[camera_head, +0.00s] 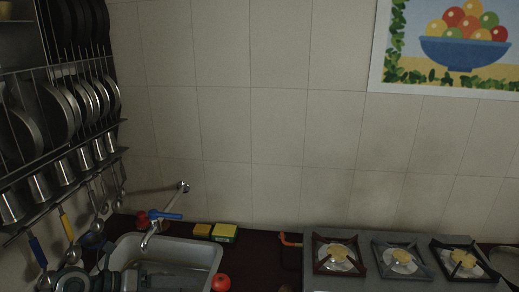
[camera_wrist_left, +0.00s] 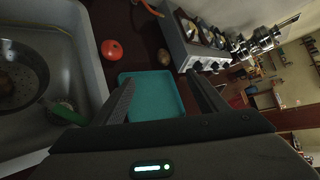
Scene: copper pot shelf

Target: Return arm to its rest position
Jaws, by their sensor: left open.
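My left gripper (camera_head: 128,277) is at the bottom left of the head view, over the left side of the sink. In the left wrist view its two dark fingers (camera_wrist_left: 162,95) are spread wide with nothing held between them. Beyond the fingers a teal tray or board (camera_wrist_left: 155,98) lies on the dark counter, apart from them. My right gripper does not show in either view.
The metal sink (camera_head: 196,250) holds a colander (camera_wrist_left: 20,75). A red round item (camera_head: 221,282), sponges (camera_head: 224,232) and the tap (camera_head: 152,233) are near it. A stove (camera_head: 340,256) stands right. A rack with plates (camera_head: 58,110) and hanging utensils is left.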

